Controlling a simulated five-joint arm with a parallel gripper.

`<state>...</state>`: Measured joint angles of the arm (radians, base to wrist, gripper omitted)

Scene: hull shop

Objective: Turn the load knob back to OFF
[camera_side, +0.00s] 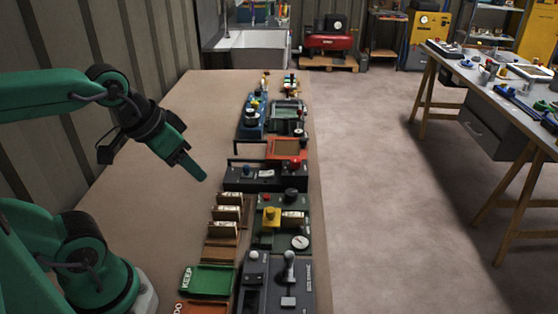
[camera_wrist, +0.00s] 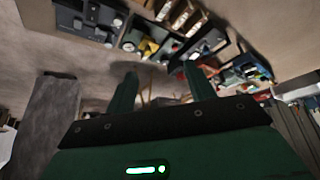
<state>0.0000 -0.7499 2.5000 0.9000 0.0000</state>
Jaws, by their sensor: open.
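The load knob cannot be told for certain, as the labels are too small to read. A green panel (camera_side: 283,225) on the bench carries a yellow knob (camera_side: 271,214), a black knob (camera_side: 291,195), a red button (camera_side: 264,198) and a round gauge (camera_side: 300,242). The yellow knob also shows in the wrist view (camera_wrist: 149,45). My gripper (camera_side: 197,172) hangs in the air left of the row of panels, clear of them all. In the wrist view its two fingers (camera_wrist: 160,74) stand apart with nothing held between them.
A black box with a red knob (camera_side: 294,163) and a black handle stands behind the green panel. A grey lever panel (camera_side: 279,287) is in front. Upright cards in a wooden rack (camera_side: 220,243) and a green tray (camera_side: 208,279) lie left. The bench (camera_side: 140,190) is bare further left.

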